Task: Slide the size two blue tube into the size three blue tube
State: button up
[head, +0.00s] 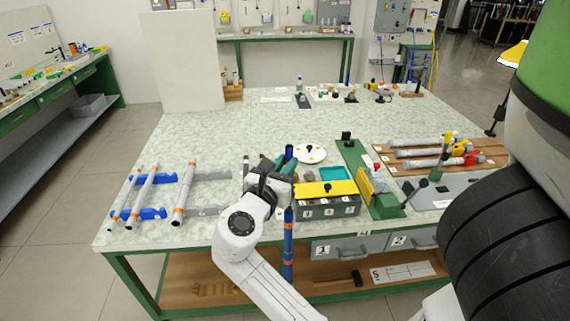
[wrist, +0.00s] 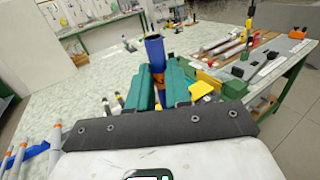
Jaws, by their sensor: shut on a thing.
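A long blue tube with orange bands (head: 288,240) stands upright in my gripper (head: 281,166). Its top rises above the teal fingers and its lower part hangs in front of the table's front edge. In the wrist view the held tube (wrist: 154,48) shows an open upper end, and my gripper (wrist: 160,82) is shut around it. Part of the tube is hidden by the fingers. I cannot read a size on it, nor tell whether it is one tube or two nested. No separate blue tube is clearly visible.
Several grey tubes with orange bands (head: 146,192) lie on blue and grey holders at the table's left. A box with a yellow lid (head: 326,188) and a green fixture (head: 380,197) stand right of my gripper.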

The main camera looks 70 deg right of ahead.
jog(key=shift+f+b, duration=0.7)
jog(key=shift+f, duration=0.95)
jog(key=o, duration=0.9)
jog(key=shift+c, duration=0.2)
jog(key=w+a+b, duration=0.1)
jog(key=a, duration=0.9)
jog(key=shift+w+a, duration=0.25)
jog(key=shift+a, duration=0.15)
